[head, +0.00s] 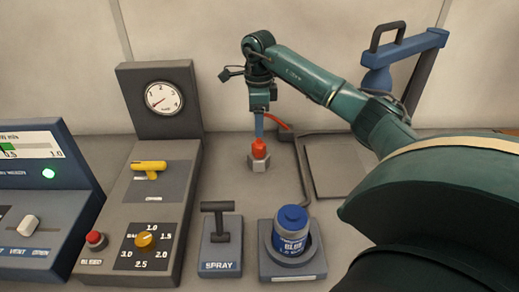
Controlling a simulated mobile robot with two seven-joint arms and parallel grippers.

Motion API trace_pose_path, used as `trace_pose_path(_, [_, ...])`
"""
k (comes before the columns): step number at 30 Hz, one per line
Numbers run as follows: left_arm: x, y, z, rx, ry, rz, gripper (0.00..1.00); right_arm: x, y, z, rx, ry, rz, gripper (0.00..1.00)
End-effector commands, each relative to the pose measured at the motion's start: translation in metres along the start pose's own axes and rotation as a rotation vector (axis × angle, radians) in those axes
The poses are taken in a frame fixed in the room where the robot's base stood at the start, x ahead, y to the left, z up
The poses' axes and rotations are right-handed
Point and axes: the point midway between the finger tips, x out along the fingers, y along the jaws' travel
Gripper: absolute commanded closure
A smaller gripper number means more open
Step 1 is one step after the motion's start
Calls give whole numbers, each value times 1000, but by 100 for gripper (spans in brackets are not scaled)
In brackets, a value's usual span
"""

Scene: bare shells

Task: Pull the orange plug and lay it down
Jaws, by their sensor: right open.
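The orange plug (259,149) stands upright in a small grey six-sided socket (258,164) on the worktop, in the middle of the head view. A short orange cord (276,122) shows behind the gripper and runs toward a dark fitting at the right. My right gripper (259,135) points straight down directly above the plug. Its blue fingers are open, with their tips at or just above the plug's top; I cannot tell whether they touch it. My left gripper is not in view.
A gauge panel (122,192) with a yellow handle, dial and red button stands left. A SPRAY lever box (220,262) and a blue can (291,232) in a holder stand in front. A grey plate (331,168) lies right of the socket. A blue press (400,48) stands behind.

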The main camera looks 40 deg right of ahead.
Motion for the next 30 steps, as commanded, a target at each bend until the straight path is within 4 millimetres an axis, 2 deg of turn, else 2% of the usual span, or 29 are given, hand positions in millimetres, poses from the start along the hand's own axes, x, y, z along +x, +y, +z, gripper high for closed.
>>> trace_pose_path(7, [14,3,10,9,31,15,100,33,1,0,-1,1,2,40])
trace_pose_path(12, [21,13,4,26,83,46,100,59,1,0,-1,1,2,40])
trace_pose_path(18, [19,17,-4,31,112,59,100,78,0,0,0,1,1,40])
trace_pose_path(24, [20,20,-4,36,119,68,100,88,0,0,0,1,1,40])
trace_pose_path(30, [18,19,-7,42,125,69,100,89,0,0,0,0,0,40])
